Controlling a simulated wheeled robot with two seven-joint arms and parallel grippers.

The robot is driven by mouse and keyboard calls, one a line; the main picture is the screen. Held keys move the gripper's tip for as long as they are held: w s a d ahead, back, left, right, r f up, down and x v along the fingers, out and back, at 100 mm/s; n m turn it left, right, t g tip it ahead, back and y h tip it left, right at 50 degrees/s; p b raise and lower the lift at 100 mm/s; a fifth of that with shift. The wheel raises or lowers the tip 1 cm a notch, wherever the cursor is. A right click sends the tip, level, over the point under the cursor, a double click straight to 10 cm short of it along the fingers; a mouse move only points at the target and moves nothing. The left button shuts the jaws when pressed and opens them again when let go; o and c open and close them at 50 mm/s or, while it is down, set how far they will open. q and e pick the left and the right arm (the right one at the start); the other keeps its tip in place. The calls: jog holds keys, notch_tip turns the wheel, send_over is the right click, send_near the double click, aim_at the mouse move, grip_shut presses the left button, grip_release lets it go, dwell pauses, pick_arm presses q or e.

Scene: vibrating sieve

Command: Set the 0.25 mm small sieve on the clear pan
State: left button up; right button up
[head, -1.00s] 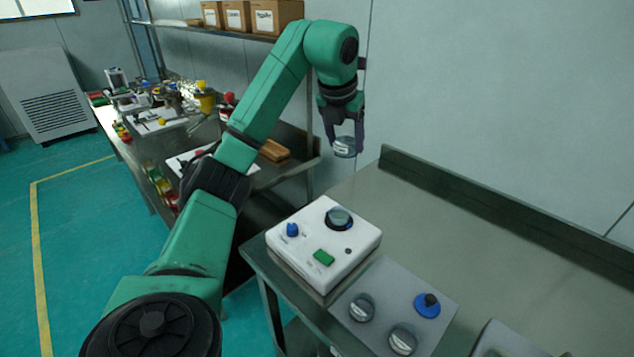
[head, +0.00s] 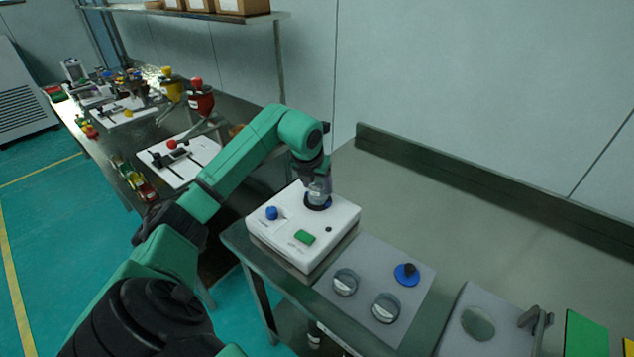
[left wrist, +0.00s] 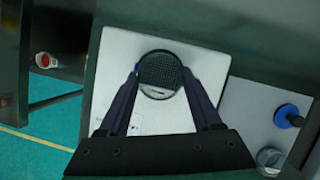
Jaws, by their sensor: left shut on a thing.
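My left gripper (head: 318,187) points down over the round black and blue seat (head: 317,205) on the white shaker box (head: 340,221). It is shut on the small sieve, whose dark mesh (left wrist: 160,68) and pale rim show between the fingers in the left wrist view. The sieve's label is not readable here. The clear pan in the seat is now hidden behind the gripper and under the sieve. The sieve looks level and close to the pan; I cannot tell whether they touch. My right gripper is not in view.
A grey plate (head: 365,260) holds two more small sieves (head: 345,282) (head: 386,308) and a blue lid with a black knob (head: 407,273). The box has a blue knob (head: 271,213) and a green button (head: 304,237). The bench behind is clear.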

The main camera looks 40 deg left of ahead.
pick_arm(q)
jog(key=shift+a, duration=0.15)
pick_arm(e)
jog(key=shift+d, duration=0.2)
pick_arm(q)
jog(key=o, duration=1.4)
jog(key=shift+f, duration=0.1)
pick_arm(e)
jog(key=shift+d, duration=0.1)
pick_arm(q)
jog(key=shift+r, duration=0.2)
jog(key=b+v, duration=0.1)
jog(key=v, duration=1)
jog(key=shift+s+r+b, duration=0.15)
jog(key=shift+r+b, duration=0.15)
jog(key=shift+r, duration=0.1)
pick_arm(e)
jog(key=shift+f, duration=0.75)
